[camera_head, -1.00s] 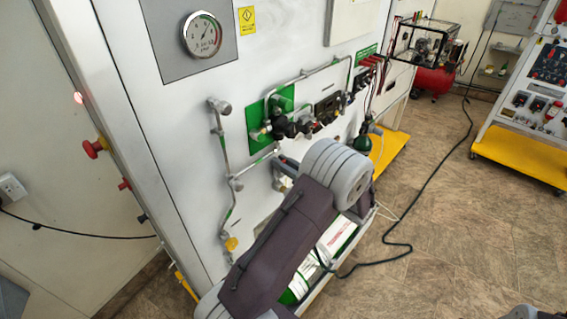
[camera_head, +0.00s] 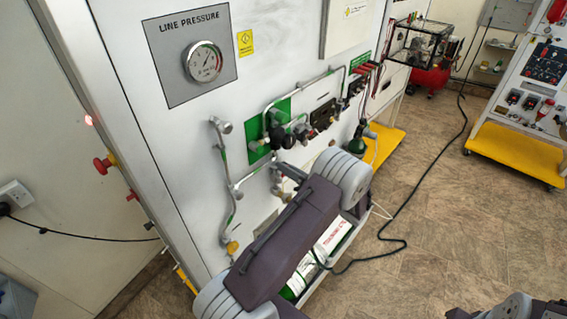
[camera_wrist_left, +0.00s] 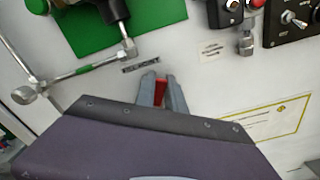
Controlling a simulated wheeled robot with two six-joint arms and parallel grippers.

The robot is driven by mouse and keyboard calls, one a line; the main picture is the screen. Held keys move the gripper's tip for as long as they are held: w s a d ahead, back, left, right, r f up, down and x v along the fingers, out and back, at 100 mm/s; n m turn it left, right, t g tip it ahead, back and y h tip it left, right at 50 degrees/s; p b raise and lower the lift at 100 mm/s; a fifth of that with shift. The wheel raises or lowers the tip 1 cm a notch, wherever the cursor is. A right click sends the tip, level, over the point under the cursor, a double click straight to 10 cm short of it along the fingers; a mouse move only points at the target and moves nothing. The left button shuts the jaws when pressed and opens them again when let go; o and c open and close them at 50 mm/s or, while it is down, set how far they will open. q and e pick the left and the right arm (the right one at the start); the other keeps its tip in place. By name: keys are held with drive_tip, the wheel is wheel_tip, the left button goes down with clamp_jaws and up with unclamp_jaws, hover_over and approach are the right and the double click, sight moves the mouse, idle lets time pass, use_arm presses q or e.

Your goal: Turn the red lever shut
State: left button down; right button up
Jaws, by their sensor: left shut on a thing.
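The red lever (camera_wrist_left: 160,92) shows in the left wrist view as a small red piece between the two grey fingers of my left gripper (camera_wrist_left: 162,90). The gripper is shut on it, close to the white panel and below a short dark label (camera_wrist_left: 141,67). In the head view my left gripper (camera_head: 283,180) is at the panel below the green plate, partly behind my own forearm. I cannot make out the lever there. The lever's base and its exact angle are hidden. My right gripper is not in view.
A line pressure gauge (camera_head: 204,62) is high on the panel. Metal pipes (camera_head: 224,170) and dark knobs on a green plate (camera_head: 283,108) are near the gripper. A green and white cylinder (camera_head: 335,235) lies below. A black cable (camera_head: 440,165) crosses the open floor.

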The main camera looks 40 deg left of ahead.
use_arm(q)
drive_tip(key=m, duration=0.1)
drive_tip(key=w+m+p, duration=0.1)
drive_tip(key=shift+f+m, duration=0.25)
drive_tip(key=shift+m, duration=0.15)
drive_tip(key=shift+w+d+f+m+p, duration=0.15)
drive_tip(key=shift+f+m, duration=0.45)
drive_tip(key=shift+m, duration=0.9)
drive_tip(key=shift+w+a+f+m+p, duration=0.1)
drive_tip(key=shift+w+f+m, duration=0.35)
drive_tip(key=shift+m, duration=1.05)
drive_tip(key=shift+w+d+f+m+p, duration=0.15)
drive_tip(key=shift+f+m, duration=0.55)
drive_tip(key=shift+m, duration=0.8)
drive_tip(key=shift+s+a, duration=0.1)
drive_tip(key=c, duration=1.4)
unclamp_jaws()
